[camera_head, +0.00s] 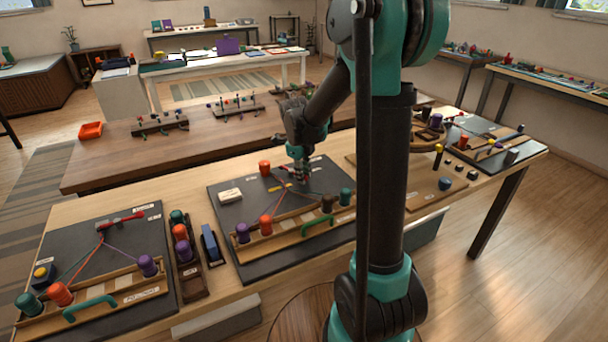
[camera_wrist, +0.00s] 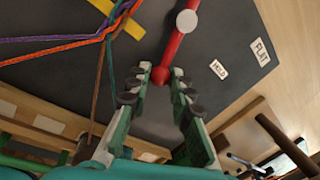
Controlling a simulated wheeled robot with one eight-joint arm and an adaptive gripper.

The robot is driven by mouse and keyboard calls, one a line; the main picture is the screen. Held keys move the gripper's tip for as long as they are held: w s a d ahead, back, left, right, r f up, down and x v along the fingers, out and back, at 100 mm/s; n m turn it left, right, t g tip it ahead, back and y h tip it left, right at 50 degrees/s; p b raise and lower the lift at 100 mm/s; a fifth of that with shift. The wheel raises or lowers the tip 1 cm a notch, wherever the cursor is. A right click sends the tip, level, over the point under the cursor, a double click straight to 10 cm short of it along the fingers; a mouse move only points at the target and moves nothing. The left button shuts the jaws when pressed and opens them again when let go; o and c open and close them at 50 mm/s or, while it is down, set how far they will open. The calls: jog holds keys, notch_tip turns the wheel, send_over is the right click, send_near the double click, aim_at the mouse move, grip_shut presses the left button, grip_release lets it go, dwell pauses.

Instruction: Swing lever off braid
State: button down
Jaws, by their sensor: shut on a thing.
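The red lever (camera_wrist: 175,45) shows in the wrist view with a round white pivot (camera_wrist: 187,22) and a ball knob (camera_wrist: 160,77) at its near end. My gripper (camera_wrist: 160,83) has its fingers on either side of the knob, shut on it. The braid cords, purple (camera_wrist: 70,37), orange and green, meet left of the lever near a yellow bar (camera_wrist: 122,17). A visible gap separates the lever from these cords. In the head view my gripper (camera_head: 301,177) is low over the middle dark board (camera_head: 228,212) and hides most of the lever.
Labels HOLD (camera_wrist: 218,69) and FLAT (camera_wrist: 260,51) lie right of the lever. A wooden rack (camera_head: 285,245) with coloured pegs and a green handle (camera_head: 318,233) lines the board's front. Another braid board (camera_head: 75,230) stands farther left.

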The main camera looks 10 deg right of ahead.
jog(key=c, duration=1.3)
grip_release()
jog(key=shift+c, duration=0.2)
jog(key=shift+r, duration=0.1)
notch_tip(320, 180, up, 12)
jog(key=s+a, duration=0.1)
jog(key=shift+s+a+f, duration=0.2)
jog(key=shift+s+a, duration=0.1)
jog(key=shift+s, duration=0.05)
